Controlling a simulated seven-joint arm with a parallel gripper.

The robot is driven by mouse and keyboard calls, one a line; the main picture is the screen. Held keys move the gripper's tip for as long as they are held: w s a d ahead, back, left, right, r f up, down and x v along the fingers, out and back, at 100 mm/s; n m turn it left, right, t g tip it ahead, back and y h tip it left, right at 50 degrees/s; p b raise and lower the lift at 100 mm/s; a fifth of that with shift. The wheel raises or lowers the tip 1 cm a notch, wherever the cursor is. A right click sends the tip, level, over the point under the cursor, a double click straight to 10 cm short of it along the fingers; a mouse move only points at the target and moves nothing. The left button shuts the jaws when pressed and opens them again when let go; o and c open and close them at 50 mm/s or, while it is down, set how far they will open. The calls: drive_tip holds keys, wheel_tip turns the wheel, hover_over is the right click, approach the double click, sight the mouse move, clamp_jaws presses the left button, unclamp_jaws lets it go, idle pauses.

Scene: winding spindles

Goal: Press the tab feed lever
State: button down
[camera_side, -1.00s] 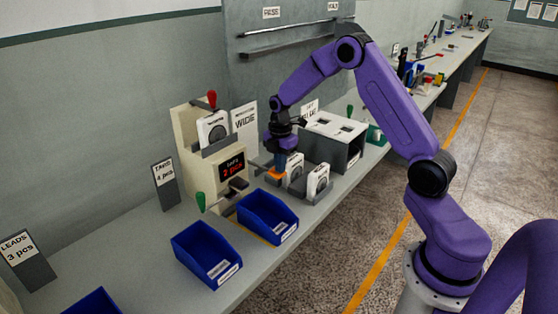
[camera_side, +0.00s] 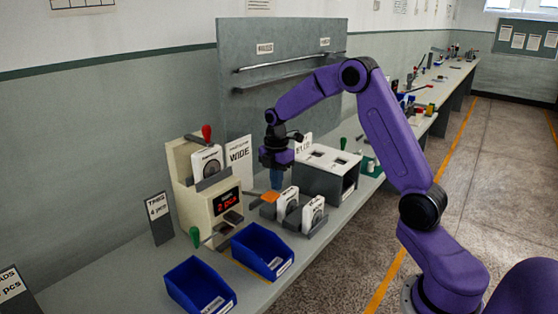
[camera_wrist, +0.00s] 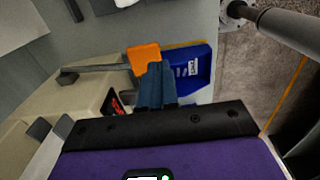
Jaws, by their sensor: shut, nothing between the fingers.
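A lever with an orange pad (camera_side: 270,197) reaches out from the right of a beige machine (camera_side: 208,208). In the wrist view the orange pad (camera_wrist: 143,57) sits at the end of a grey bar. The machine's display reads 2 pcs in red. My gripper (camera_side: 276,187) is shut and empty, its blue fingers pointing down just above the pad in the side view. In the wrist view my fingers (camera_wrist: 158,68) cover part of the pad's near edge; whether they touch it I cannot tell, but a small gap appears.
Two blue bins (camera_side: 262,250) (camera_side: 200,287) stand in front of the machine. White-faced parts in grey holders (camera_side: 312,217) stand right of the pad. A grey box (camera_side: 327,172) is behind them. Red-knobbed (camera_side: 206,132) and green-handled (camera_side: 195,236) levers stick out of the machine.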

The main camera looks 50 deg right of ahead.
wheel_tip(320, 180, up, 9)
drive_tip(key=s, duration=0.1)
idle(0.8)
drive_tip(key=s+a+m, duration=0.2)
drive_tip(key=s+a, duration=1.1)
drive_tip(key=a, duration=0.3)
drive_tip(key=s+a+f+m, duration=0.1)
drive_tip(key=s, duration=0.9)
drive_tip(key=s+a+f+m, duration=0.1)
drive_tip(key=s+f+m, duration=0.1)
drive_tip(key=s, duration=0.8)
drive_tip(key=shift+s+f, duration=0.15)
idle(0.9)
